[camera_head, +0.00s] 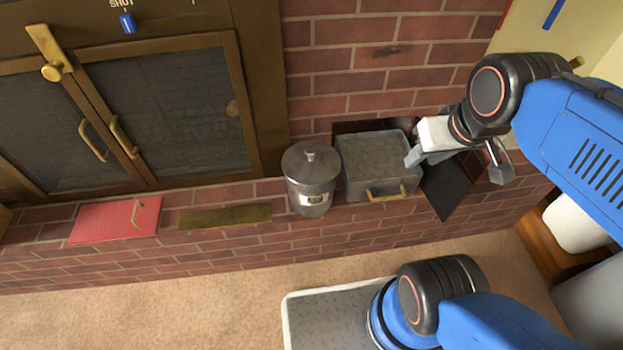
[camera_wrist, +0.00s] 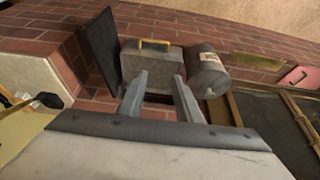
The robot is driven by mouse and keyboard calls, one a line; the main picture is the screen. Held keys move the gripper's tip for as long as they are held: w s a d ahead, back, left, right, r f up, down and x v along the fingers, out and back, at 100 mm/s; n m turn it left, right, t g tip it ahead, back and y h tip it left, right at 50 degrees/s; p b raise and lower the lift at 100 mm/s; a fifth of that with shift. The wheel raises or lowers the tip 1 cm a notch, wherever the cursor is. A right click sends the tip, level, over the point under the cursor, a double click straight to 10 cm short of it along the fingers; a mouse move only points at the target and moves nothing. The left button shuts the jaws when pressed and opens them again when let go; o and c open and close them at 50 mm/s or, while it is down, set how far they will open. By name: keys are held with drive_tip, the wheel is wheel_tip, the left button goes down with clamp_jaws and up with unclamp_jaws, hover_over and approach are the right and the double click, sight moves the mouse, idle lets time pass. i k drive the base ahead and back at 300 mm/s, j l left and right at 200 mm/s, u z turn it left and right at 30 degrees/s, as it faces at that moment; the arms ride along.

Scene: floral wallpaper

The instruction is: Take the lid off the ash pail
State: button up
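The ash pail (camera_head: 311,192) is a grey metal cylinder with a pale label on its front. It stands upright on the brick ledge. Its round grey lid (camera_head: 300,160) sits on top with a small knob in the middle. The pail also shows in the wrist view (camera_wrist: 207,68), right of the fingers. My gripper (camera_head: 456,168) is to the right of the pail, beyond the grey box, and apart from the lid. In the wrist view its two fingers (camera_wrist: 159,76) are spread with nothing held between them.
A grey box with a brass handle (camera_head: 380,178) stands right beside the pail. A dark panel (camera_head: 446,187) leans at its right. A brass plate (camera_head: 225,217) and a red panel with a handle (camera_head: 115,219) lie left. Mesh fireplace doors (camera_head: 165,115) stand behind.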

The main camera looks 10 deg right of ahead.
sight(309, 164)
drive_tip(key=k+l+u, duration=0.1)
drive_tip(key=u, duration=0.3)
drive_tip(key=k+l+u, duration=0.15)
drive_tip(key=u, duration=0.2)
drive_tip(key=k+l+u, duration=0.2)
drive_tip(key=u, duration=0.2)
